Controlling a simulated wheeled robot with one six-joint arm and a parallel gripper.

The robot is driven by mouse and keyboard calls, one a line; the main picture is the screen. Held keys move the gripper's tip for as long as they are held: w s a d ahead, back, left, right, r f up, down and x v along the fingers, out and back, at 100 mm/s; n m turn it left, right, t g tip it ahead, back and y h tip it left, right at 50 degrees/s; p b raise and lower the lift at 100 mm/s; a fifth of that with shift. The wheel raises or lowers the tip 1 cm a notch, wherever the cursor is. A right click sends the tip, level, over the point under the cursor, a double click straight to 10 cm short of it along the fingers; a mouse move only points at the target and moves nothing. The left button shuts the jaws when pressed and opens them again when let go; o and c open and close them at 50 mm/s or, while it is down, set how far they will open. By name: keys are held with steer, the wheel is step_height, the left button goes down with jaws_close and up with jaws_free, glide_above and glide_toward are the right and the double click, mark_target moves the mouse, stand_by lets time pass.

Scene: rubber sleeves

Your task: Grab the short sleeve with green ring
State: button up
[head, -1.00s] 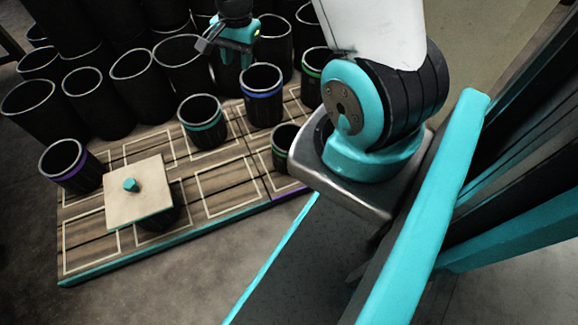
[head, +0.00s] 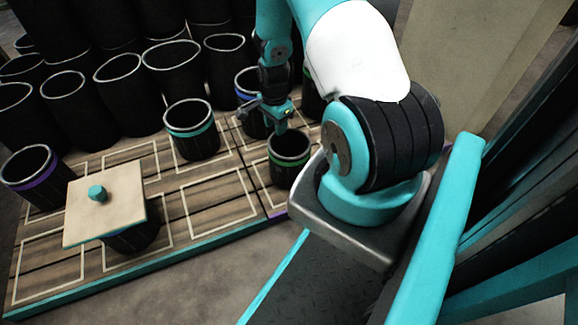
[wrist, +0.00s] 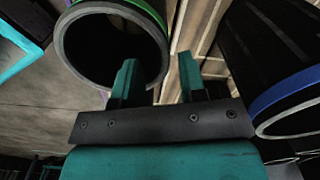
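The short black sleeve with a green ring (head: 289,165) stands upright on the right part of the wooden board in the head view. My gripper (head: 281,124) is just above and behind its mouth there. In the wrist view the green-ringed sleeve (wrist: 72,50) fills the upper left with its dark mouth showing. My gripper (wrist: 158,78) is open and empty. Its left finger overlaps the mouth, and its right finger lies outside the right rim. I cannot tell whether either finger touches the sleeve or how deep it reaches.
A blue-ringed sleeve (head: 246,100) stands just behind my gripper; it also shows in the wrist view (wrist: 292,100). A teal-ringed sleeve (head: 192,133) is to the left. A purple-ringed sleeve (head: 40,182) and a knobbed plate (head: 104,215) are farther left. Several plain sleeves crowd the back.

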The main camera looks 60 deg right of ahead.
mark_target(276, 138)
steer(key=f+b, duration=0.2)
steer(key=f, duration=0.1)
steer(key=f+b, duration=0.3)
steer(key=shift+w+d+f, duration=0.2)
steer(key=shift+f, duration=0.1)
steer(key=shift+r, duration=0.1)
steer(key=shift+c, duration=0.2)
jaws_close()
steer(key=shift+w, duration=0.1)
stand_by(0.9)
